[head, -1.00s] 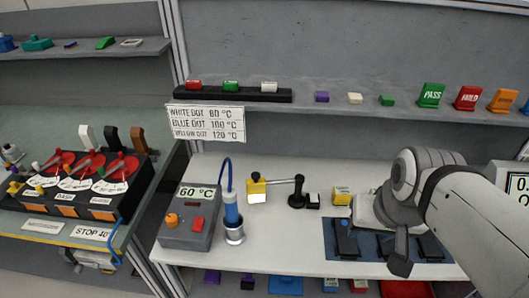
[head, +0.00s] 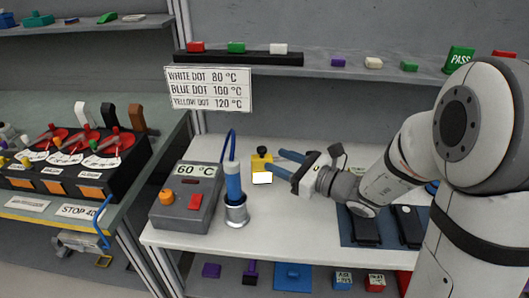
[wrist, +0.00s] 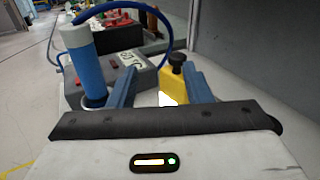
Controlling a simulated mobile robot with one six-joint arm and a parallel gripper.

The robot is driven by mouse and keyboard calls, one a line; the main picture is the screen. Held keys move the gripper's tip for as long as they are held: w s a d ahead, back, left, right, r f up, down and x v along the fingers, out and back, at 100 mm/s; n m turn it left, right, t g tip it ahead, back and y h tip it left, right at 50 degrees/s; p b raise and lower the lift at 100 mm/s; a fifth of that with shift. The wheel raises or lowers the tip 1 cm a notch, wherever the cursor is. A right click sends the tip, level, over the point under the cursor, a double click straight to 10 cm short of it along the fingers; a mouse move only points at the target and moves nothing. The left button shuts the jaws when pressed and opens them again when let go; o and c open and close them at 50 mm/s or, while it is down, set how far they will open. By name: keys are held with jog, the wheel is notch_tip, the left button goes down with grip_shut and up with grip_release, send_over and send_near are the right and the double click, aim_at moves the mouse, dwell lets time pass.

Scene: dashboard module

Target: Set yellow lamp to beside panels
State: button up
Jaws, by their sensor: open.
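The yellow lamp (head: 262,162) stands on the white table, a small yellow block with a black knob on top and a bright white lower face. It also shows in the wrist view (wrist: 173,81). My gripper (head: 275,161) is open and empty, its two blue fingers pointing at the lamp from the right. In the wrist view the lamp appears between the fingers (wrist: 160,74), closer to the right one; contact cannot be told. Dark flat panels (head: 363,228) lie on a blue mat (head: 346,211) at the table's right, partly hidden by my arm.
A grey heater box (head: 186,198) reading 60 °C stands left of the lamp. A blue-handled tool stands in a metal cup (head: 236,212), its cable looping up. A temperature sign (head: 208,90) hangs behind. White tabletop in front of the lamp is clear.

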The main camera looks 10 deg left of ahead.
aim_at(265, 150)
jog(key=shift+m+t, duration=0.6)
jog(key=shift+m, duration=0.2)
jog(key=w+a, duration=0.3)
jog(key=a, duration=0.1)
jog(key=w+a, duration=0.2)
jog(key=shift+w+f+p, duration=0.35)
jog(key=shift+f+p, duration=0.05)
jog(key=shift+c, duration=0.4)
grip_shut()
jog(key=shift+a, duration=0.15)
